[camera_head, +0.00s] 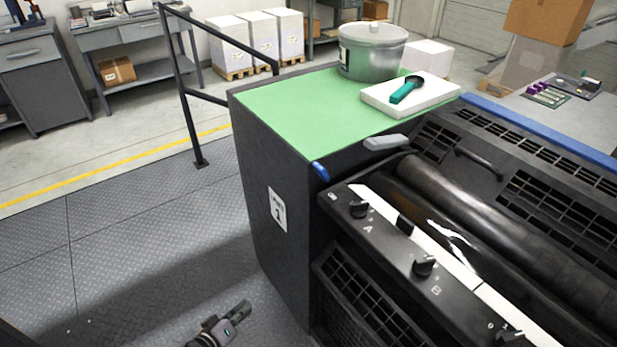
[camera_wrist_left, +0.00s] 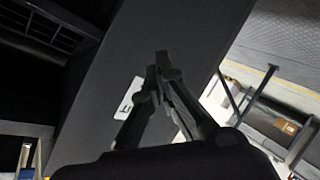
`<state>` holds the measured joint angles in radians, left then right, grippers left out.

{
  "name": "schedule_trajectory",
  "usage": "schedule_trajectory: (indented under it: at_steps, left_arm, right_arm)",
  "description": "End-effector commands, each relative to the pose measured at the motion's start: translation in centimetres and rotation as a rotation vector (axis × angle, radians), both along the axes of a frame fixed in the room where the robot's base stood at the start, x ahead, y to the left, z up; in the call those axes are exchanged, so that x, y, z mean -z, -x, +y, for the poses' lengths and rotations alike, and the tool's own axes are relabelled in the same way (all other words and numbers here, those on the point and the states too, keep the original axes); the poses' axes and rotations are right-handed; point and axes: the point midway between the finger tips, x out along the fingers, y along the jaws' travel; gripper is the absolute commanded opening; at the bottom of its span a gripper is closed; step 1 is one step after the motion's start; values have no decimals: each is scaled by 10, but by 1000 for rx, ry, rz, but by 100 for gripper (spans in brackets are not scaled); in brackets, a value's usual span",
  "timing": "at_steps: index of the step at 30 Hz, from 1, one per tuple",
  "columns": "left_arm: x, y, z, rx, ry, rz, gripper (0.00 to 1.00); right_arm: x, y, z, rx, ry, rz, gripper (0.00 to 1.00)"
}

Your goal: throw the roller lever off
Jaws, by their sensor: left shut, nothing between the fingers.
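Two lever-like parts show at the near left end of the ink unit (camera_head: 374,235) in the head view. One is a short blue grip (camera_head: 320,171) at the corner beside the control panel. The other is a pale grey handle (camera_head: 386,142) above the rollers (camera_head: 455,215). I cannot tell for certain which is the roller lever. My left gripper (camera_head: 241,309) is low over the floor, left of the unit and apart from both. It is shut and empty; its closed fingertips also show in the left wrist view (camera_wrist_left: 162,62). My right gripper is out of view.
A green-topped cabinet (camera_head: 290,112) adjoins the unit, carrying a metal pot (camera_head: 370,55) and a teal-handled tool (camera_head: 407,90) on a white block (camera_head: 425,103). A black railing (camera_head: 187,90) stands behind it. The plate floor (camera_head: 130,240) to the left is clear.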

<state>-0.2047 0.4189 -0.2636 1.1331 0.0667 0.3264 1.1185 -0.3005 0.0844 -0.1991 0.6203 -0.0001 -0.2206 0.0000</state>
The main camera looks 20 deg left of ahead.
Motion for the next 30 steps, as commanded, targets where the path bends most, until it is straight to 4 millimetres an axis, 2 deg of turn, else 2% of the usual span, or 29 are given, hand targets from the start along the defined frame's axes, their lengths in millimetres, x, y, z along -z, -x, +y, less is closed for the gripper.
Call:
schedule_trajectory:
  at_steps: [1,2,3,6,9,12,16,26,30]
  left_arm:
    - [-57,-28,-3,16,134,-109,0]
    - [-87,-40,-7,30,225,-164,0]
    - [-126,-52,-13,59,341,-225,0]
    - [-210,-65,-32,163,607,-324,0]
    - [-273,-63,-48,276,814,-362,0]
    - [-311,-57,-58,363,946,-366,0]
    - [-332,-52,-65,417,1025,-360,0]
    - [-334,-52,-65,420,1036,-358,0]
    - [-339,-58,-70,420,1036,-360,0]
  right_arm:
    - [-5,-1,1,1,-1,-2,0]
    - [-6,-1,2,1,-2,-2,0]
    - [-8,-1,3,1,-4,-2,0]
    - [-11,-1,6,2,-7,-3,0]
    - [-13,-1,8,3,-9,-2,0]
    - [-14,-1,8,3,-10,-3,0]
    - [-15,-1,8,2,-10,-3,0]
    - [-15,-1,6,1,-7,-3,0]
    - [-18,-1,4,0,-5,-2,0]
